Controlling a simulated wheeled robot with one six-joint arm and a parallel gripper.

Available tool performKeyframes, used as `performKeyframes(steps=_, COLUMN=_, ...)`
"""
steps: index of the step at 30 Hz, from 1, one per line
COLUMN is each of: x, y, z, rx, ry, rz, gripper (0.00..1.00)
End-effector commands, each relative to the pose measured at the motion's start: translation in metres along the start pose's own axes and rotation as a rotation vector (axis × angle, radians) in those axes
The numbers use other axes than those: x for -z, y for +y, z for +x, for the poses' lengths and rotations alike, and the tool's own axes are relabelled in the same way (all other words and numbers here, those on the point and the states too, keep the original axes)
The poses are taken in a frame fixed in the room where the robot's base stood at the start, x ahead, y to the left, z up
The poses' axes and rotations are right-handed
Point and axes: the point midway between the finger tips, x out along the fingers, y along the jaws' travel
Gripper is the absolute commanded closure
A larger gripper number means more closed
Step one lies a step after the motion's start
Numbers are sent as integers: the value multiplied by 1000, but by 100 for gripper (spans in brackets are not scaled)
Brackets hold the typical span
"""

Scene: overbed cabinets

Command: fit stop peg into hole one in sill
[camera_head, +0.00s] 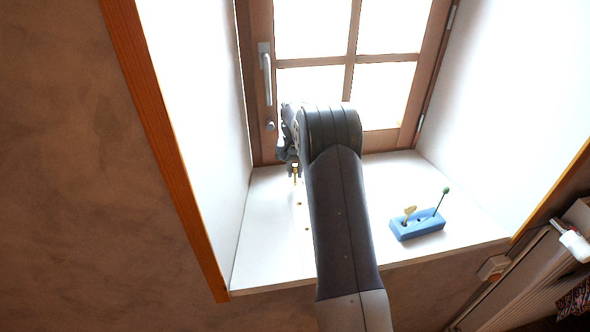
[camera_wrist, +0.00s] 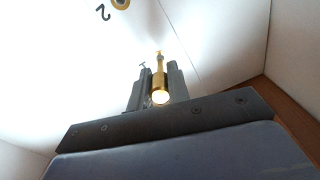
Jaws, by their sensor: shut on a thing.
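The brass stop peg (camera_wrist: 159,76) is held between the two dark fingers of my gripper (camera_wrist: 158,88) in the wrist view, pointing away from the wrist. In the head view my gripper (camera_head: 293,162) is over the left part of the white sill (camera_head: 268,225), and the peg (camera_head: 295,175) shows below it. Two small holes (camera_head: 299,203) (camera_head: 307,229) show in the sill nearer the front. In the wrist view a brass-ringed hole (camera_wrist: 121,3) is beside a printed 2. I cannot make out hole one, or whether the peg tip touches the sill.
A blue block (camera_head: 417,226) holding a tan piece (camera_head: 409,213) and a green-headed pin (camera_head: 446,190) stands on the right of the sill. The wooden window (camera_head: 349,75) with its handle (camera_head: 266,75) is behind. White side walls bound the recess.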

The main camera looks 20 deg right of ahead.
Motion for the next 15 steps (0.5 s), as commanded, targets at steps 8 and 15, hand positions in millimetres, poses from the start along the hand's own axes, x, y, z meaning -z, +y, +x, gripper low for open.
performKeyframes(steps=8, x=0, y=0, z=6, rx=0, ry=0, rz=0, gripper=100)
performKeyframes(steps=15, x=0, y=0, z=11, rx=0, ry=0, rz=0, gripper=100)
